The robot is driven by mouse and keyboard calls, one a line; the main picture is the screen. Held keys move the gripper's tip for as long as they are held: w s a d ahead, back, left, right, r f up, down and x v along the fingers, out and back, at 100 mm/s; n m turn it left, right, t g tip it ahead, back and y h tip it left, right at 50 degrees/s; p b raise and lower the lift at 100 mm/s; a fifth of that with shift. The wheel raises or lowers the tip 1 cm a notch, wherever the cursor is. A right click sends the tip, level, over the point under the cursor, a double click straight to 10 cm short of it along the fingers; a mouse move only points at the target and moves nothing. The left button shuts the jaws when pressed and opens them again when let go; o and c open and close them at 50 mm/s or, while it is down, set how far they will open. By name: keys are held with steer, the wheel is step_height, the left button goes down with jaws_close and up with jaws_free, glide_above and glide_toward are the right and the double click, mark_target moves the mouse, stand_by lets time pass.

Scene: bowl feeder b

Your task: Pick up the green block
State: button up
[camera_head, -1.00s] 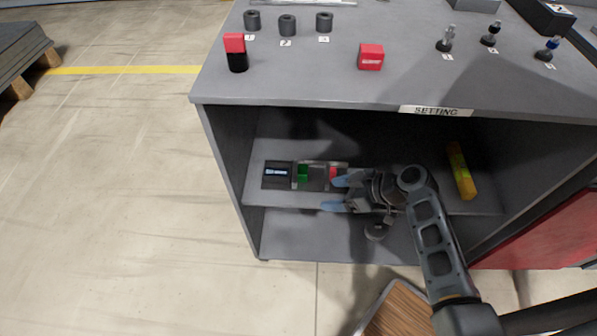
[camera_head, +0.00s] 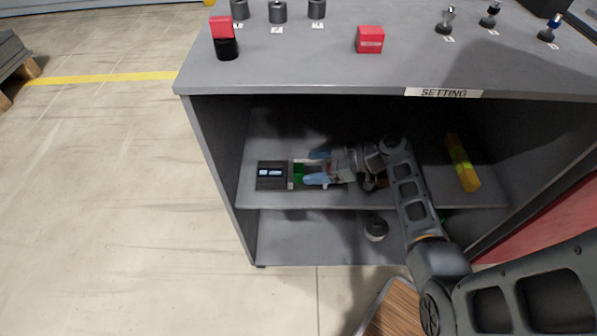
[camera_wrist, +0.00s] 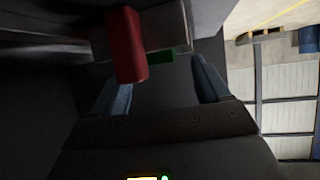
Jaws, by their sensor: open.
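The green block (camera_head: 297,171) sits in a grey holder (camera_head: 290,184) on the cabinet's middle shelf. In the wrist view the green block (camera_wrist: 160,61) shows just beyond the gap between my fingers, partly hidden behind a red block (camera_wrist: 127,45). My gripper (camera_head: 317,167) is open and empty, to the right of the green block in the head view, with its blue fingers pointing left at it. In the wrist view my gripper (camera_wrist: 160,84) has a finger on each side, and the red block stands close to the left finger. Whether they touch I cannot tell.
A dark box with a display (camera_head: 271,173) lies left of the holder. A yellow bar (camera_head: 462,163) lies on the shelf at right. The cabinet top (camera_head: 310,75) overhangs the shelf, and a dark round part (camera_head: 376,229) stands on the level below.

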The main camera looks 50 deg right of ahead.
mark_target(299, 172)
steer(key=shift+x, duration=1.5)
steer(key=shift+r, duration=0.1)
steer(key=shift+r, duration=0.1)
steer(key=c, duration=1.3)
